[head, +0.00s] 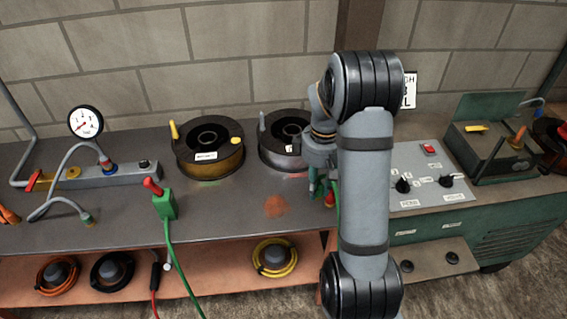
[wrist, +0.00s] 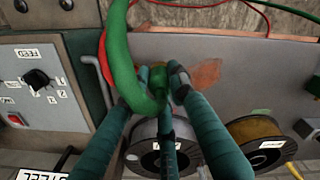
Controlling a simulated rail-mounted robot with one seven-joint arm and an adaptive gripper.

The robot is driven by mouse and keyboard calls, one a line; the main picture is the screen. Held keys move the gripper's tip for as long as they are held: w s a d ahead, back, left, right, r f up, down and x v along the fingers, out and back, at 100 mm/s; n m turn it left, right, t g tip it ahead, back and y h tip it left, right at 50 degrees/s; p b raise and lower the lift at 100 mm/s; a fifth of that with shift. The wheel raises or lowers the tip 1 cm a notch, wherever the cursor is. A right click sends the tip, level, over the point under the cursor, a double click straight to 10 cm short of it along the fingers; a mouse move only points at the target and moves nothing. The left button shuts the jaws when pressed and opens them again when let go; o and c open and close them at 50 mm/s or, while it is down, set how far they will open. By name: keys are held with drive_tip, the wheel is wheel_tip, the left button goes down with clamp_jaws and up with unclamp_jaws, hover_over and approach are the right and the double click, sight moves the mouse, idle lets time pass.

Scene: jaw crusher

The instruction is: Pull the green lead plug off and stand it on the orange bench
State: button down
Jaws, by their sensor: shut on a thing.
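My gripper (wrist: 163,80) is shut on the green lead plug (wrist: 157,84) in the wrist view, with its fingers on either side of it. The thick green lead (wrist: 122,50) loops up and round to the left of the fingers. In the head view my gripper (head: 318,188) is mostly hidden behind my arm, at the right end of the bench, beside the green machine. Whether the plug is still seated in a socket is hidden. The orange bench (head: 215,270) has a grey top (head: 110,220) with a worn orange patch (head: 275,206).
Two cable reels (head: 208,150) (head: 284,140) stand at the back of the bench. A green clamp with a red top (head: 163,203) stands near the front edge. A gauge (head: 85,121) and grey manifold are at left. The control panel (head: 425,178) lies right. Bench top around the orange patch is clear.

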drive_tip(key=w+a+f+n+p, duration=0.2)
drive_tip(key=w+a+n+p, duration=0.1)
drive_tip(key=a+n+p, duration=0.45)
drive_tip(key=shift+a+f+b, duration=0.2)
drive_tip(key=shift+f+b, duration=0.6)
drive_tip(key=shift+f, duration=0.45)
drive_tip(key=shift+a+f+b, duration=0.15)
drive_tip(key=shift+f+b, duration=0.6)
drive_tip(key=shift+f, duration=0.5)
drive_tip(key=shift+a+f+b, duration=0.2)
drive_tip(key=shift+f+b, duration=0.6)
drive_tip(key=shift+f, duration=0.45)
drive_tip(key=shift+f, duration=0.15)
drive_tip(key=c, duration=1.5)
unclamp_jaws()
drive_tip(key=shift+o, duration=0.5)
drive_tip(key=shift+s, duration=0.1)
wheel_tip(320, 180, up, 12)
